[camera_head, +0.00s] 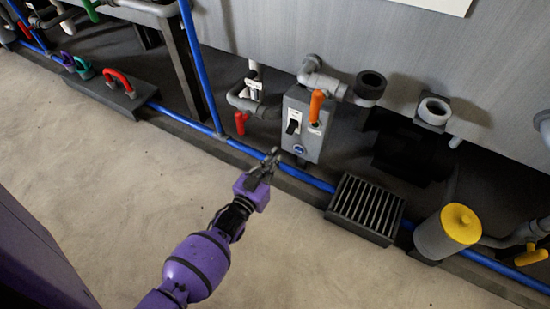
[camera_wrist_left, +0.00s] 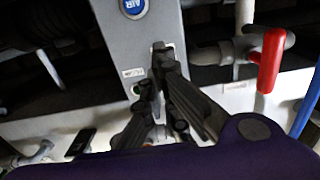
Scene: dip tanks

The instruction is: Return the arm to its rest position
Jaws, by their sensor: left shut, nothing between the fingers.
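My left gripper (camera_head: 267,163) is shut and empty at the end of my purple arm, in the middle of the head view. It is in front of the grey control box (camera_head: 306,122), with no contact that I can make out. In the left wrist view the dark fingers (camera_wrist_left: 160,75) are closed together, with the box face (camera_wrist_left: 118,50) and its blue AIR label (camera_wrist_left: 133,8) behind them. My right gripper is not in view.
An orange handle (camera_head: 316,105) and a red handle (camera_head: 240,123) are by the box. A blue pipe (camera_head: 208,80) runs along the tank. A slatted grate (camera_head: 366,208) and a yellow-topped cylinder (camera_head: 448,233) stand right. The pale floor (camera_head: 110,180) at left is clear.

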